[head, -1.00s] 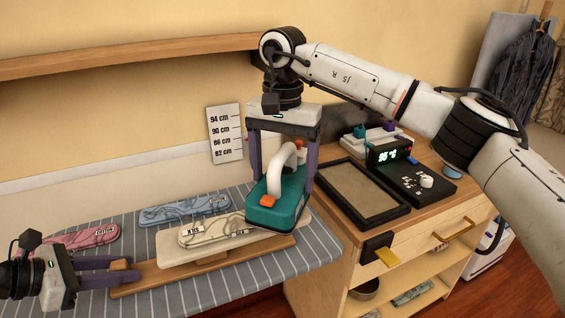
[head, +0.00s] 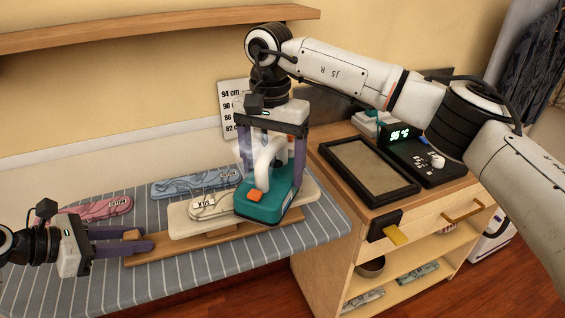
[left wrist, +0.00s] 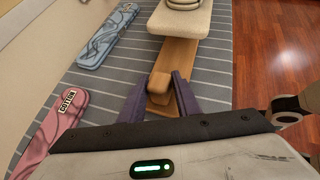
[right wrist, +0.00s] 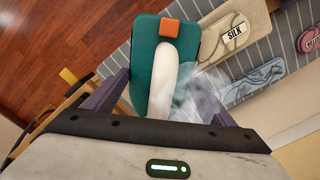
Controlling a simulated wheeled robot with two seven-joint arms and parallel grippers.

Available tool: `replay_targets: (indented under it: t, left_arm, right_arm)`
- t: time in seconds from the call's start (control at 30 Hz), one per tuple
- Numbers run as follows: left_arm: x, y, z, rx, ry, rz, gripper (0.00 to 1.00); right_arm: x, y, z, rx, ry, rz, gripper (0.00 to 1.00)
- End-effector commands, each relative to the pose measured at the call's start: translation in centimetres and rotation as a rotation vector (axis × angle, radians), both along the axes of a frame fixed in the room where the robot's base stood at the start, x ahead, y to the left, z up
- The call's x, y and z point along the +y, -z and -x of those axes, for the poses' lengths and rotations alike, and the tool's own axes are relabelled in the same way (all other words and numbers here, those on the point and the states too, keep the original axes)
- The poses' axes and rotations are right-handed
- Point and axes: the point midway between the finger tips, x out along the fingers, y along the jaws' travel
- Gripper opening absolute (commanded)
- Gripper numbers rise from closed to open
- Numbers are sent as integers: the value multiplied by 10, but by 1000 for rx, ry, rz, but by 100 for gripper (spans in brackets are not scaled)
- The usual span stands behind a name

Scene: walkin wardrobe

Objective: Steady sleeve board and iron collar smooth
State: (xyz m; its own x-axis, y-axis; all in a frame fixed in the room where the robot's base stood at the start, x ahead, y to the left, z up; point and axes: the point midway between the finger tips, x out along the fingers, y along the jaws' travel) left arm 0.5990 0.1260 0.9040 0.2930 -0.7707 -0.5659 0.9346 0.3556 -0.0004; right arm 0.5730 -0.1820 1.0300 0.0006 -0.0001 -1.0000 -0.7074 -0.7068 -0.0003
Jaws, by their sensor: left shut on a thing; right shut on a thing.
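The sleeve board has a cream padded top (head: 187,227) and a wooden base (head: 200,244), and lies on the striped ironing surface. My left gripper (head: 140,241) is shut on the wooden block (left wrist: 160,83) at its left end. A cream collar (head: 202,211) with a SILK label (right wrist: 233,33) lies on the padded top. My right gripper (head: 271,172) is shut on the white handle of the teal iron (head: 268,208), which also shows in the right wrist view (right wrist: 145,55).
A pink collar (head: 95,210) and a blue collar (head: 190,183) lie behind the board. A dresser on the right carries a framed pad (head: 367,168) and a black panel reading 95 °C (head: 400,135). Pale steam (right wrist: 207,92) hangs beside the iron.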

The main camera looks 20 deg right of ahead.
Motion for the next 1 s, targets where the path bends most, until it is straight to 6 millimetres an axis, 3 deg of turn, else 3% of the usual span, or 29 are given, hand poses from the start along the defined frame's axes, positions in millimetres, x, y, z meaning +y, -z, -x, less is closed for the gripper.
replay_targets:
  t: [1.0]
  left_arm:
    - [-1, -3, -1, -4, -2, 7, 6]
  right_arm:
    - [80, 0, -2, 1, -4, -6, 47]
